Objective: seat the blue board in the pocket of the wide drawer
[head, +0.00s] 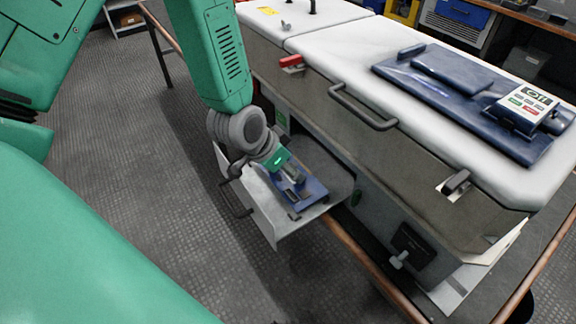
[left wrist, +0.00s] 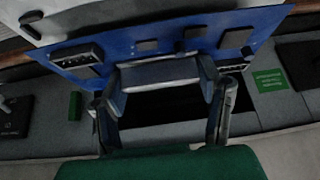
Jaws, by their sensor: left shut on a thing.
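The blue board (head: 310,190) is in my left gripper (head: 291,174), over the pulled-out drawer (head: 262,220) at the front of the white-topped cabinet. The gripper is shut on a raised part of the board. In the left wrist view the board (left wrist: 125,45) spans the top, with dark connectors on its face, and the gripper fingers (left wrist: 163,78) reach up to it. I cannot tell whether the board touches the drawer floor. The pocket is not clearly visible. My right gripper is not in view.
A red latch (head: 291,61), grey handle (head: 362,108) and dark latch (head: 456,184) project from the cabinet front. A blue panel (head: 455,95) with an "Off" display (head: 528,105) lies on top. A wooden rail (head: 370,268) runs below. Open floor (head: 140,150) lies left.

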